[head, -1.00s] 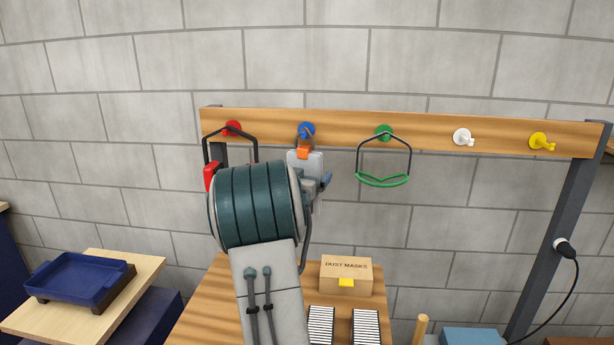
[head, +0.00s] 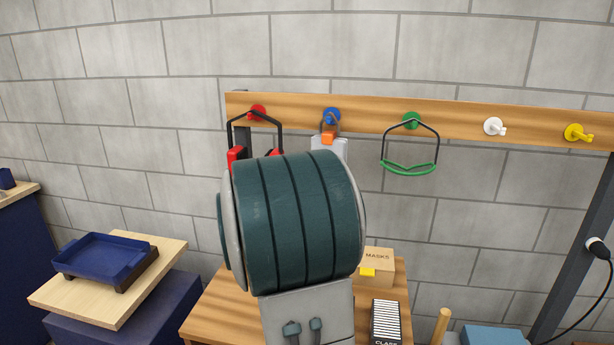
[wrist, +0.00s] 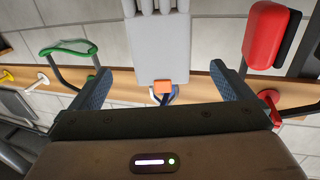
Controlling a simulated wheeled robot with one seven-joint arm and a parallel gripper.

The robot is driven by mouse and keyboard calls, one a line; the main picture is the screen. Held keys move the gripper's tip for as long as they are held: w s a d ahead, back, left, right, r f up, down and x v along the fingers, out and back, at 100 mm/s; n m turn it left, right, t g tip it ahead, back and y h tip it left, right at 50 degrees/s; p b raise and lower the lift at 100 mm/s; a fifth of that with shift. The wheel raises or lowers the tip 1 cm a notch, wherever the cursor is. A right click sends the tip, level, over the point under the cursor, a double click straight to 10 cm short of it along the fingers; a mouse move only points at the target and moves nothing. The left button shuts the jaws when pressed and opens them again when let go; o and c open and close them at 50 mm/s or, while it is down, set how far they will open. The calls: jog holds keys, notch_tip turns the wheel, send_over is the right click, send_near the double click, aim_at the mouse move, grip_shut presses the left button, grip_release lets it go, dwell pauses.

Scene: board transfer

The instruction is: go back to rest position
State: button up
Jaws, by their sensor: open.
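My gripper (wrist: 165,90) shows in the wrist view with its two blue fingers wide apart and nothing between them touching either one. In the head view my own arm hides it. Beyond the fingers a grey item with an orange tab (wrist: 163,87) hangs from the blue peg. In the head view its top (head: 328,139) shows under the blue peg (head: 332,116), and my arm covers its lower part.
The wooden peg board (head: 460,118) also carries red earmuffs (head: 237,153) on the red peg and a green-banded item (head: 408,169) on the green peg. The white peg (head: 494,126) and yellow peg (head: 577,132) are bare. A dust mask box (head: 379,262) stands on the table below. A blue tray (head: 100,257) is at left.

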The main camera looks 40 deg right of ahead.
jog(key=shift+a, duration=0.15)
jog(key=w+a+f+n+t+y, duration=0.1)
jog(key=a+f+n+t+y, duration=0.15)
jog(key=a+n+y, duration=0.65)
jog(key=a+f+t+y, duration=0.25)
jog(key=a+y, duration=0.25)
jog(key=a, duration=1.1)
jog(key=s+a+f+n+g+y, duration=0.1)
jog(key=s+a+f+g, duration=0.1)
jog(key=s, duration=0.5)
jog(key=s+a+f+n+g, duration=0.2)
jog(key=s+a+f+g, duration=0.1)
jog(key=s, duration=0.4)
jog(key=s+a+f+n+g+y, duration=0.1)
jog(key=s+a+f+g, duration=0.2)
jog(key=s, duration=0.4)
jog(key=shift+a+f+g+y, duration=0.3)
jog(key=shift+a+g, duration=0.2)
jog(key=shift+a, duration=0.3)
jog(key=shift+s, duration=0.1)
